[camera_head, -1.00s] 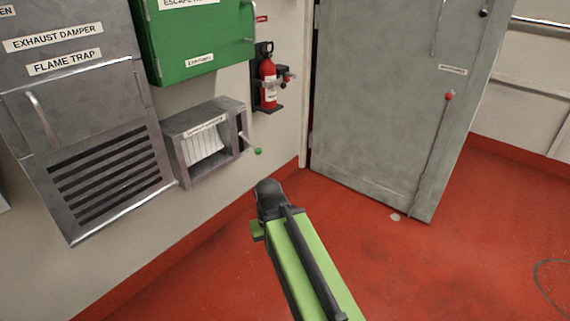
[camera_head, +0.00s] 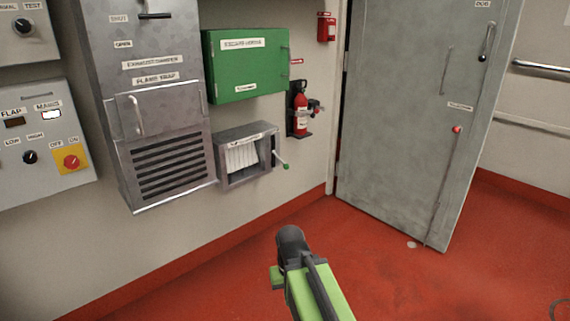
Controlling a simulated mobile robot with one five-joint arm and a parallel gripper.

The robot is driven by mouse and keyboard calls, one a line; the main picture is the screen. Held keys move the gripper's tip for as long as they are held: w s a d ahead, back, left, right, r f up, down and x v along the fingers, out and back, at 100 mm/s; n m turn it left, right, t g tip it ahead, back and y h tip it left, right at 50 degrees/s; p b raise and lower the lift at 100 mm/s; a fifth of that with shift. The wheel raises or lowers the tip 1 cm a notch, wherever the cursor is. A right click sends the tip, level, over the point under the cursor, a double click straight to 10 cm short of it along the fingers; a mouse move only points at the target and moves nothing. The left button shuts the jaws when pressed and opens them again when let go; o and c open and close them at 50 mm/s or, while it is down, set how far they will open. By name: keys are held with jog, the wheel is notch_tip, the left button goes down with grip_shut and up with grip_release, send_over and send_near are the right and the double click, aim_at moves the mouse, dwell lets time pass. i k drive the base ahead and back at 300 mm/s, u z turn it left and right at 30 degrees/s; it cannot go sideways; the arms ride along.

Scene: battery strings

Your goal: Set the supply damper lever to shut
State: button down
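A grey metal box (camera_head: 218,165) with pale slats (camera_head: 242,157) is on the wall in the middle; the label on its top edge is too small to read. A short lever with a green knob (camera_head: 285,166) sticks out from its right side, angled down to the right. It looks like the supply damper. My green and black arm rises from the bottom, with its dark rounded joint below and apart from the knob. My gripper's fingers do not show.
Left of it is a grey flame trap cabinet (camera_head: 165,103), with an exhaust damper lever (camera_head: 155,15) above. A green box (camera_head: 245,65), a fire extinguisher (camera_head: 301,108) and a grey door (camera_head: 405,120) are nearby. The red floor (camera_head: 200,290) is clear.

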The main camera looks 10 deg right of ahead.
aim_at(286, 166)
jog(key=u, duration=0.55)
jog(key=i, duration=1)
jog(key=z, duration=0.1)
